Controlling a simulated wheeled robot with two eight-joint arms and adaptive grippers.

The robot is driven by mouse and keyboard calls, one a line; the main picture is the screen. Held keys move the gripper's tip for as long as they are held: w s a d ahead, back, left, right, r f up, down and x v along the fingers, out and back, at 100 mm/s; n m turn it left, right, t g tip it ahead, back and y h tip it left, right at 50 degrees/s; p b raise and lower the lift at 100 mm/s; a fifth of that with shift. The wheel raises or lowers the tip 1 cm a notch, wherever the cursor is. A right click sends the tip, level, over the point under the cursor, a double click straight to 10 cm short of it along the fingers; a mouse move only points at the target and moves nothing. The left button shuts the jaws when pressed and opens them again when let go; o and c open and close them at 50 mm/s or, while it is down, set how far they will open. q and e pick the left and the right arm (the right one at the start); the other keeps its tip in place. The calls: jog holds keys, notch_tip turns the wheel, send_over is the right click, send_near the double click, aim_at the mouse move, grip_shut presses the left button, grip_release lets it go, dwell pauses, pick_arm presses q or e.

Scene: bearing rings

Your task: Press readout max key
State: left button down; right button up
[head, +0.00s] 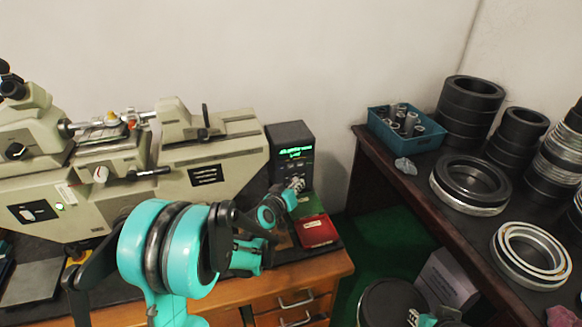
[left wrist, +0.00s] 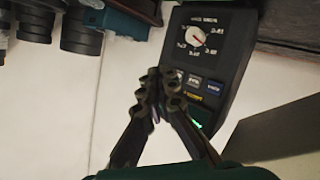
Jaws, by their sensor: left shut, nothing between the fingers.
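The readout (head: 291,143) is a dark upright box with a lit green display, standing at the right end of the measuring machine. In the left wrist view the readout (left wrist: 225,57) appears turned, with a white dial, a row of small keys (left wrist: 214,87) and a green glow low on its face. Which key is max cannot be read. My left gripper (head: 297,184) is shut and empty, in front of the readout's lower part. In the left wrist view its fingertips (left wrist: 160,82) overlap the keys' left end; contact cannot be told. My right gripper (head: 413,318) barely shows at the bottom edge.
A beige measuring machine (head: 232,150) fills the left of the wooden bench. A red box (head: 318,231) lies below my left gripper. On the dark table at right stand a blue bin (head: 378,130) of small parts and several bearing rings (head: 470,186). A green floor strip separates bench and table.

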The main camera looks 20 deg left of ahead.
pick_arm(q)
jog(key=shift+w+a, duration=0.6)
jog(key=shift+w, duration=0.25)
jog(key=shift+w+a, duration=0.6)
jog(key=shift+w, duration=0.3)
jog(key=shift+w+a, duration=0.6)
jog(key=shift+w, duration=0.25)
jog(key=shift+w, duration=0.1)
jog(key=shift+w+a, duration=0.25)
jog(key=shift+w+a, duration=0.15)
jog(key=shift+w, duration=0.1)
dwell(0.4)
jog(key=shift+s+d, duration=0.45)
jog(key=shift+s, duration=0.2)
jog(key=shift+s+d+b, duration=0.25)
jog(key=shift+s+d, duration=0.45)
jog(key=shift+s, duration=0.35)
jog(key=shift+s+d+b, duration=0.2)
jog(key=shift+s+d, duration=0.45)
jog(key=shift+s, duration=0.35)
